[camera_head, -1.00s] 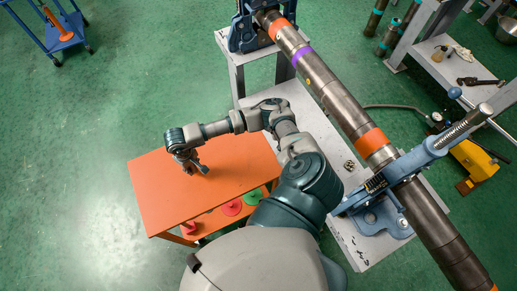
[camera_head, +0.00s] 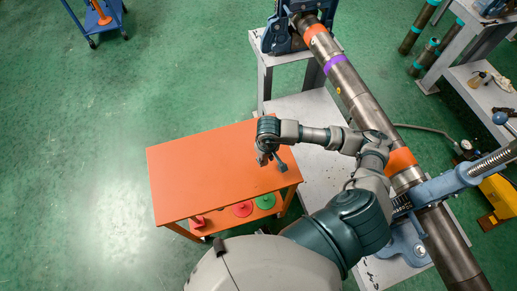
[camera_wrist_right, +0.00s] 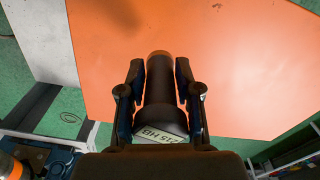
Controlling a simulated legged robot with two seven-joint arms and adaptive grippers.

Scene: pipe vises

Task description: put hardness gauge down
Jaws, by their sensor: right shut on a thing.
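My right gripper (camera_head: 272,158) is over the right part of the orange table (camera_head: 200,175). In the right wrist view its two fingers (camera_wrist_right: 160,95) are shut on the hardness gauge (camera_wrist_right: 159,82), a dark cylinder with a pale label reading "215 HB" at its near end. The gauge's far end lies against the orange tabletop (camera_wrist_right: 235,60) in that view. I cannot tell whether it touches the table. In the head view the gauge is too small and dark to separate from the fingers. My left gripper is not in view.
The tabletop is bare apart from my arm's overlap. Red (camera_head: 242,209) and green (camera_head: 265,201) items sit on the shelf below. To the right, a long banded pipe (camera_head: 350,88) is held in blue vises (camera_head: 405,240) on a grey stand.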

